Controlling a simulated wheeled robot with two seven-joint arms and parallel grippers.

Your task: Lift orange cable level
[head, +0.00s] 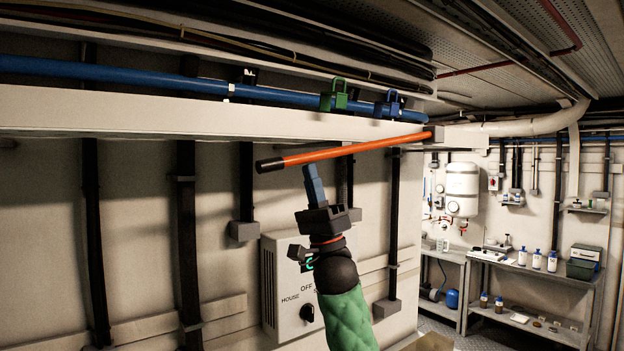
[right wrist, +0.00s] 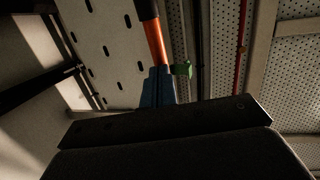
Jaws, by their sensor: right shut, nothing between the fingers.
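The orange cable (head: 345,150) is a straight, rod-like length with a black end at its left. It runs in front of the pale beam, lower at its left end in the picture and rising to a grey block (head: 436,134) at its right end. My right gripper (head: 309,169) has blue fingers pointing up, closed together just below the cable's left part. In the right wrist view the cable (right wrist: 155,45) extends above the closed fingertips (right wrist: 157,72). I cannot tell whether they touch it. Nothing shows held. My left gripper is out of view.
A pale beam (head: 180,115) carries a blue pipe (head: 150,79), a green clamp (head: 335,95) and a blue clamp (head: 389,104). A control box (head: 290,310) with a knob is on the wall behind my right arm. Shelves (head: 530,270) stand at the far right.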

